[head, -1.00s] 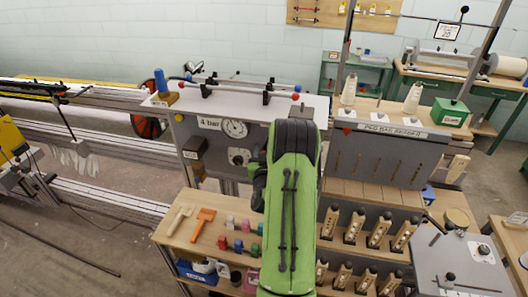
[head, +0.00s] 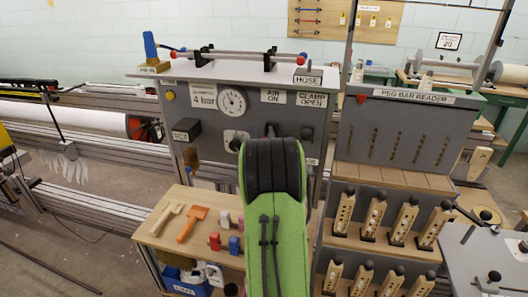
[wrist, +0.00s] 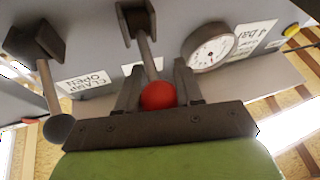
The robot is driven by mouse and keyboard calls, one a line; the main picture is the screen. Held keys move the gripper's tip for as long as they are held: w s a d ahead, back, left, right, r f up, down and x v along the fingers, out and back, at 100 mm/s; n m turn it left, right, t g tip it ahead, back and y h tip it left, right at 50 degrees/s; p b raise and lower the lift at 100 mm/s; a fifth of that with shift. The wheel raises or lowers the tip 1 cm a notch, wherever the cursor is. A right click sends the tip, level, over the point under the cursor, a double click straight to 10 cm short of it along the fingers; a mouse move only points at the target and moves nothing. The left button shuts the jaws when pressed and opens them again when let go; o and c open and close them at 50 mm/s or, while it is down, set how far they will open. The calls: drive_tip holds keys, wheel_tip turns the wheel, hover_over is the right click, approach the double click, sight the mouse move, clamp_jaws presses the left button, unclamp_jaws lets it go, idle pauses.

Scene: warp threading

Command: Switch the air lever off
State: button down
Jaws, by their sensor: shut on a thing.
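The air lever shows in the wrist view as a grey rod with a red ball knob (wrist: 158,96), rising to a dark mount on the grey panel. My gripper (wrist: 157,83) has its two dark fingers on either side of the red knob and is shut on it. In the head view the lever's dark mount (head: 270,130) shows under the "AIR ON" label (head: 273,96). My green and black arm hides the knob and my gripper there.
A second lever with a dark ball knob (wrist: 58,129) is beside my gripper, near the "CLAMP OPEN" label (wrist: 85,82). A pressure gauge (head: 232,101) is left of the air lever. Below is a wooden shelf (head: 160,228) with tools and coloured pieces.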

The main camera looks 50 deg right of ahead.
drive_tip(key=shift+s+a+f+b, duration=0.1)
drive_tip(key=shift+f+b, duration=0.85)
drive_tip(key=shift+a+f+b, duration=0.1)
drive_tip(key=shift+f+b, duration=0.6)
drive_tip(key=shift+f, duration=0.1)
drive_tip(key=c, duration=1.1)
unclamp_jaws()
drive_tip(key=shift+c, duration=0.2)
drive_tip(key=o, duration=0.4)
drive_tip(key=shift+r, duration=0.15)
